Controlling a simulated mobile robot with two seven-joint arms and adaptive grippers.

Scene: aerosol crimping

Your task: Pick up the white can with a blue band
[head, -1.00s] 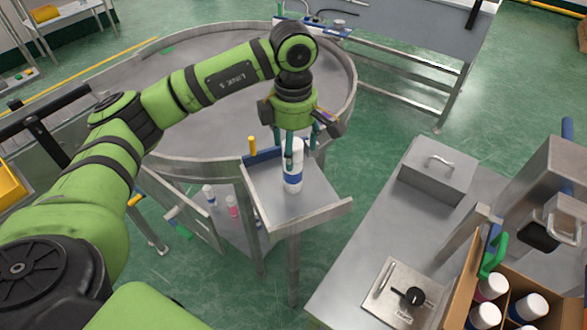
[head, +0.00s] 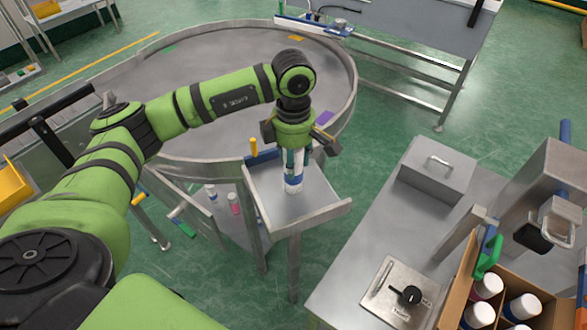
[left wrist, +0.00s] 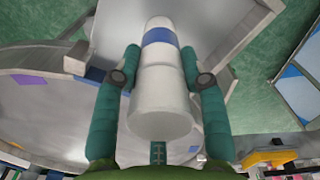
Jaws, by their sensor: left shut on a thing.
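The white can with a blue band (head: 293,184) stands upright on the small metal shelf (head: 322,208) beside the round table. My left gripper (head: 293,160) points down over it, its fingers around the can's upper part. In the left wrist view the can (left wrist: 160,90) lies between the two green fingers (left wrist: 158,75), which are shut on its sides. The blue band is toward the can's far end there. My right gripper is not in view.
The round metal table (head: 340,110) is behind the shelf. At right, a metal bench (head: 350,285) carries a lidded metal box (head: 438,172) and a cardboard box (head: 459,290) with several cans. Two small cans, one pink (head: 234,203), stand lower down.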

